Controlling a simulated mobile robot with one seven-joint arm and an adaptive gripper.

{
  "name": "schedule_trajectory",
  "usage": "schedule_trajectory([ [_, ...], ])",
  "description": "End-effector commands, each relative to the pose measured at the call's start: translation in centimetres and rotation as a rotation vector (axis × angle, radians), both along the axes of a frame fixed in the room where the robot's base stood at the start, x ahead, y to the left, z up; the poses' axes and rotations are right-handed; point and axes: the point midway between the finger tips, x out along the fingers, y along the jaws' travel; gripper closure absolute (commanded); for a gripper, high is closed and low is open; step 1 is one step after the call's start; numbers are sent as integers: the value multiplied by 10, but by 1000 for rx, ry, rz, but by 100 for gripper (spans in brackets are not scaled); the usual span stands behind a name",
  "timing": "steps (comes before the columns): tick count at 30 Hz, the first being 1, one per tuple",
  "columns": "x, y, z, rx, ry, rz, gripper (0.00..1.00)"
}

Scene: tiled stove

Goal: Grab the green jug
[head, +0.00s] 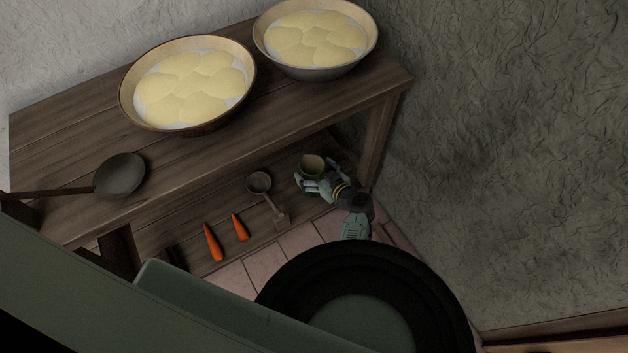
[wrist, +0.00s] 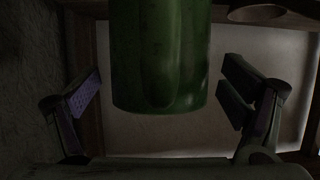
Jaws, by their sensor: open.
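The green jug (head: 312,166) stands on the low shelf at the right end of the wooden table in the head view. From above I see its round rim and pale inside. In the wrist view the jug (wrist: 160,55) is a glossy green cylinder, its top cut off by the frame. My gripper (head: 318,184) is at the jug's near side in the head view. In the wrist view my gripper (wrist: 165,100) is open, with one finger on each side of the jug and a visible gap to both.
The tabletop (head: 250,120) overhangs the shelf and bears two dough bowls (head: 190,88) and a pan (head: 119,176). A table leg (head: 378,140) and rough wall stand close on the right.

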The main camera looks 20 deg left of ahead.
Motion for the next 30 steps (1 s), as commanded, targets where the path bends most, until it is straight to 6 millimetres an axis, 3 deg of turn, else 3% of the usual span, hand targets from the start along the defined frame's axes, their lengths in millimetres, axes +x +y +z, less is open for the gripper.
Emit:
schedule_trajectory([
  [9, 3, 3, -2, 0, 0, -1, 10],
  [30, 2, 3, -2, 0, 0, -1, 56],
])
